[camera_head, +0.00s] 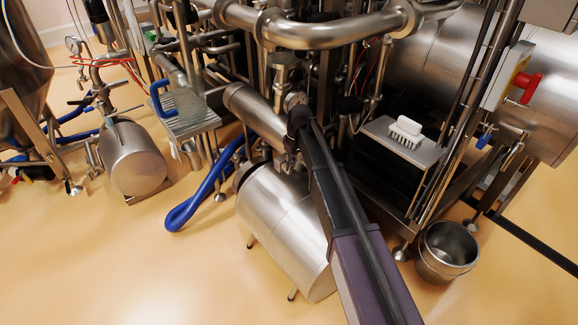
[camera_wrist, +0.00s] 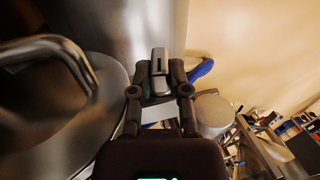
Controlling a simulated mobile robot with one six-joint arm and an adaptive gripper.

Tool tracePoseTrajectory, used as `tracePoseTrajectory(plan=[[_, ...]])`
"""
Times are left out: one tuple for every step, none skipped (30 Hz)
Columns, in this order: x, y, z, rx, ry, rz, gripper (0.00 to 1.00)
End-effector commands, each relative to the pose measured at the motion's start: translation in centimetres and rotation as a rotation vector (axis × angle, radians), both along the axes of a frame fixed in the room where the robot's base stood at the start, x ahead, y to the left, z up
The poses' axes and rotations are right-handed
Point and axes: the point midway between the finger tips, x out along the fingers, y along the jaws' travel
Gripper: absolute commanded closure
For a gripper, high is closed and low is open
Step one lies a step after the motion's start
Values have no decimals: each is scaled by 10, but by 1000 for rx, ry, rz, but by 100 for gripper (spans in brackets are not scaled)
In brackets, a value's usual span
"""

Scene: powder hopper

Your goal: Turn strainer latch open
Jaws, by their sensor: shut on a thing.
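My gripper (camera_wrist: 159,82) is shut on the strainer latch (camera_wrist: 158,62), a small grey handle with a dark slot, which stands up between the two black fingers in the wrist view. A smooth metal surface lies just behind it. In the head view my arm reaches up from the bottom, and its end (camera_head: 297,122) is at the right end of a slanted steel cylinder (camera_head: 252,108) that looks like the strainer body. The latch itself is hidden by my arm there, and how far it is turned cannot be told.
A large steel drum (camera_head: 280,225) stands below my arm. A blue hose (camera_head: 203,190) lies to its left. Pipes (camera_head: 310,32) cross close above. A white brush (camera_head: 405,130) lies on a metal box, and a steel bucket (camera_head: 447,252) stands at right. The front left floor is clear.

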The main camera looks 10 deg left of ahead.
Motion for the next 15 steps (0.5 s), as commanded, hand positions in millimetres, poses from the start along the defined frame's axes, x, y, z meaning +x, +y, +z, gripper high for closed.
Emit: tracePoseTrajectory(plan=[[1, 0, -1, 10, 12, -1, 100], [1, -1, -1, 16, 18, 0, 100], [1, -1, -1, 20, 24, 0, 100], [1, -1, 0, 22, 26, 1, 100], [0, -1, 0, 24, 27, 1, 100], [0, -1, 0, 24, 27, 1, 100], [0, -1, 0, 24, 27, 1, 100], [0, -1, 0, 23, 26, 1, 100], [0, -1, 0, 23, 26, 1, 100], [0, -1, 0, 23, 26, 1, 100], [0, -1, 0, 23, 26, 1, 100], [0, -1, 0, 22, 26, 1, 74], [0, -1, 0, 22, 26, 1, 65], [0, -1, 0, 22, 26, 1, 63], [0, -1, 0, 22, 26, 1, 63]])
